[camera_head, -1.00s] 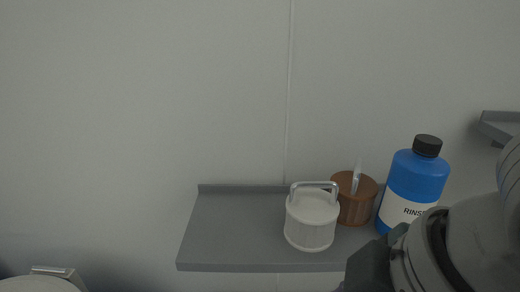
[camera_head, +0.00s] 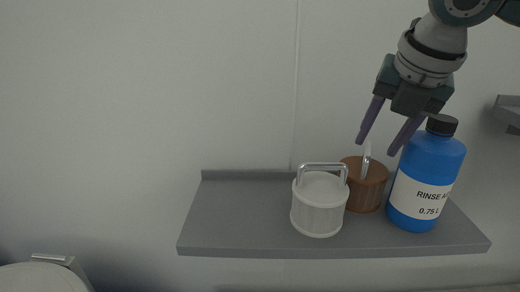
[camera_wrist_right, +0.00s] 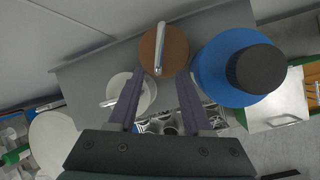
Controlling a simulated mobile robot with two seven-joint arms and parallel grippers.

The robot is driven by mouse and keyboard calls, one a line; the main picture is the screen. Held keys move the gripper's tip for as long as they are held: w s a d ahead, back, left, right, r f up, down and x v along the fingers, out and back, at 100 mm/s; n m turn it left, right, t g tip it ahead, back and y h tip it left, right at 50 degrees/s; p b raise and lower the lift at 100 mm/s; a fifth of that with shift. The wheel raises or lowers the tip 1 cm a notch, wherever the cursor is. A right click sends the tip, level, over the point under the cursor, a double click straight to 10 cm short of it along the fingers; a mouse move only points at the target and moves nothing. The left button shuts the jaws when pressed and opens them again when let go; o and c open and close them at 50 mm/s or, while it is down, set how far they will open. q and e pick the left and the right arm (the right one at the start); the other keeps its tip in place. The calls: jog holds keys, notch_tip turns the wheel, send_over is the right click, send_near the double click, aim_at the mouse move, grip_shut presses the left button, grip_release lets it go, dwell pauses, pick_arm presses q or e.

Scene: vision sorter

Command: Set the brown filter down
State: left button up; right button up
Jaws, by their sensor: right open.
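The brown filter (camera_head: 369,190) stands upright on the grey shelf (camera_head: 240,215), between a white filter and a blue bottle. It has a thin metal handle on top. My right gripper (camera_head: 377,146) is open and empty above it, fingers pointing down. In the right wrist view the brown filter (camera_wrist_right: 163,50) lies just beyond the open fingertips (camera_wrist_right: 158,80), with its handle running between them. The white filter partly hides the brown one in the head view. My left gripper is not in view.
The white filter (camera_head: 319,208) with a metal handle stands close at the left of the brown one. The blue rinse bottle (camera_head: 428,175) stands close at its right. The shelf's left part is clear. Another grey shelf edge (camera_head: 508,113) shows at the right.

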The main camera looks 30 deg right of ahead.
aim_at(369, 154)
jog(key=shift+w+d+f+p, duration=0.15)
jog(key=shift+w+f+p, duration=0.2)
jog(key=shift+f+p, duration=0.25)
jog(key=p+x, duration=0.1)
jog(key=x, duration=0.2)
jog(key=shift+w+f, duration=0.15)
jog(key=shift+w+d+f, duration=0.1)
jog(key=shift+f, duration=0.25)
grip_shut()
dwell(0.6)
